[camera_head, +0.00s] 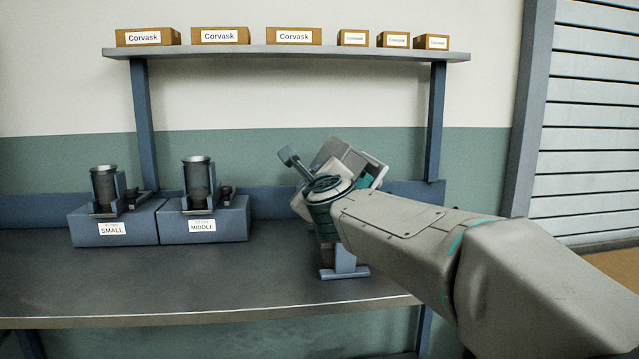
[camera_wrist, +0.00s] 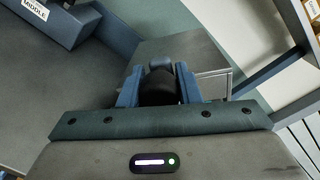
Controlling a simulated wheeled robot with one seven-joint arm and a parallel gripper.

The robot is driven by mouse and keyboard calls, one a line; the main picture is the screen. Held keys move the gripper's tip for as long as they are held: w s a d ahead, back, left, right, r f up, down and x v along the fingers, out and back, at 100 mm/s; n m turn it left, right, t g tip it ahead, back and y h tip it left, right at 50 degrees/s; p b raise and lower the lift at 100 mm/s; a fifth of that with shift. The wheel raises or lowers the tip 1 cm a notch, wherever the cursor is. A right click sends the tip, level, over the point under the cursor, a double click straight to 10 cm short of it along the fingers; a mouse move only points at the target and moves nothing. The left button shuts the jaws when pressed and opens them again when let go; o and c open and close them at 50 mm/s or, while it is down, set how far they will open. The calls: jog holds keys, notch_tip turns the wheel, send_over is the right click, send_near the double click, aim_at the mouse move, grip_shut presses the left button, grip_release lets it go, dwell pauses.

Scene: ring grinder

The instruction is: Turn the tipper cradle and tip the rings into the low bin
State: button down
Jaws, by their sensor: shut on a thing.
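The tipper stands at the right of the bench, and its blue foot (camera_head: 345,271) shows below my wrist. Grey tilted plates, apparently the cradle (camera_head: 372,168), show behind my wrist, beside a blue-grey bar with a block end (camera_head: 290,157). My wrist hides most of the tipper in the head view. In the wrist view my gripper (camera_wrist: 160,82) is shut on a dark rounded part, apparently the cradle's handle (camera_wrist: 159,92), between its blue fingers. A grey box-like surface lies beyond it. I see no rings, and the low bin cannot be made out.
Blue blocks labelled SMALL (camera_head: 112,228) and MIDDLE (camera_head: 203,226) carry dark cylinders at the left of the bench (camera_head: 180,285). A shelf (camera_head: 290,52) with several Corvask boxes spans above. The front middle of the bench is clear.

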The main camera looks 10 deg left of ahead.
jog(key=shift+d+r, duration=0.1)
jog(key=shift+r, duration=0.1)
dwell(0.4)
jog(key=c, duration=1.1)
grip_release()
jog(key=shift+w, duration=0.1)
jog(key=v, duration=1.4)
jog(key=shift+p, duration=0.4)
jog(key=shift+w, duration=0.1)
